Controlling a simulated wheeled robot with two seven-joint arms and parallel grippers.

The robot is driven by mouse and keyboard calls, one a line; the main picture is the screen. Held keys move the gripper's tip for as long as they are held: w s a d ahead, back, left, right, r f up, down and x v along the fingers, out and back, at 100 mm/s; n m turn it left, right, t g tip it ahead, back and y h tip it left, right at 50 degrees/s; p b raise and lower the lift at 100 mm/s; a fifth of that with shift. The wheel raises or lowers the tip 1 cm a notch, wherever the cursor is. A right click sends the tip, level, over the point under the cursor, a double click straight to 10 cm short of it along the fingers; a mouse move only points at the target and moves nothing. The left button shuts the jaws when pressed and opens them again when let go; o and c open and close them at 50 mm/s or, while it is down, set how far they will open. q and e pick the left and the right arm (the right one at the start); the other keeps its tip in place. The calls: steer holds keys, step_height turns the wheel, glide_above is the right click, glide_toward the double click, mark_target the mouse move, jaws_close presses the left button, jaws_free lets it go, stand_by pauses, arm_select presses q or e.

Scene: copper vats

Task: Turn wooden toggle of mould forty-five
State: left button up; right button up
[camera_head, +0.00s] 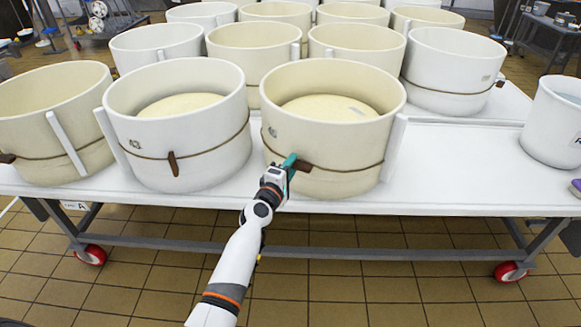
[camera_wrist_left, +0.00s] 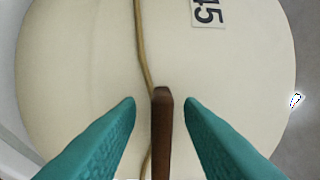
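Mould forty-five (camera_head: 340,150) is the cream round mould in the front row, right of centre. Its label (camera_wrist_left: 208,12) reads 45 in the left wrist view. A tan cord (camera_wrist_left: 141,45) runs around it to a dark brown wooden toggle (camera_head: 304,166). The toggle lies roughly level along the cord in the head view. My left gripper (camera_head: 289,162) is at the toggle's left end. In the left wrist view the toggle (camera_wrist_left: 162,130) stands between the two teal fingers (camera_wrist_left: 160,102), with a gap on each side. The right gripper is not in view.
A white mould (camera_head: 180,120) stands just left, its toggle (camera_head: 173,163) hanging upright. More moulds stand behind. A white bucket (camera_head: 555,125) and a purple object (camera_head: 576,187) are at the right.

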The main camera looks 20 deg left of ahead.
arm_select(q)
steer(key=shift+s, duration=0.1)
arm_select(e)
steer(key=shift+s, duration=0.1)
